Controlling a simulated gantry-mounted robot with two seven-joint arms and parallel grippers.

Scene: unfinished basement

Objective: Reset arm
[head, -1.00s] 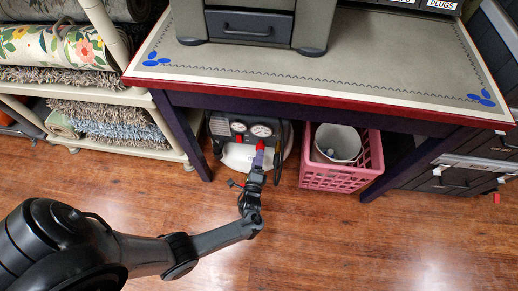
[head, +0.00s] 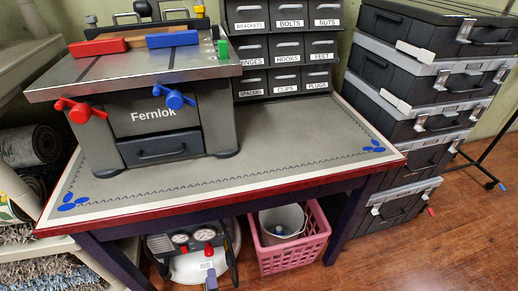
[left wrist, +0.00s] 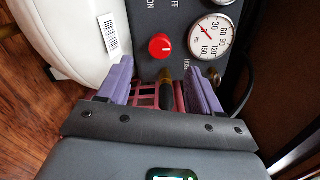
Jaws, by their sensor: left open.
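My left gripper (head: 211,282) shows only as a small purple tip at the bottom edge of the head view, in front of the air compressor (head: 190,262) under the workbench. In the left wrist view its two purple fingers (left wrist: 160,75) are apart. A dark hose fitting lies between or just beyond them; I cannot tell whether they touch it. A red knob (left wrist: 161,46) and a round pressure gauge (left wrist: 213,38) on the compressor's dark panel are just ahead. The rest of my left arm is out of the head view. My right gripper is not in view.
The workbench (head: 270,180) overhangs the compressor. A pink crate (head: 293,255) with a white bucket (head: 282,222) stands to its right, near a table leg. Rolled rugs (head: 30,147) are on the left shelf; stacked black cases (head: 410,120) stand right. The floor at lower right is open.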

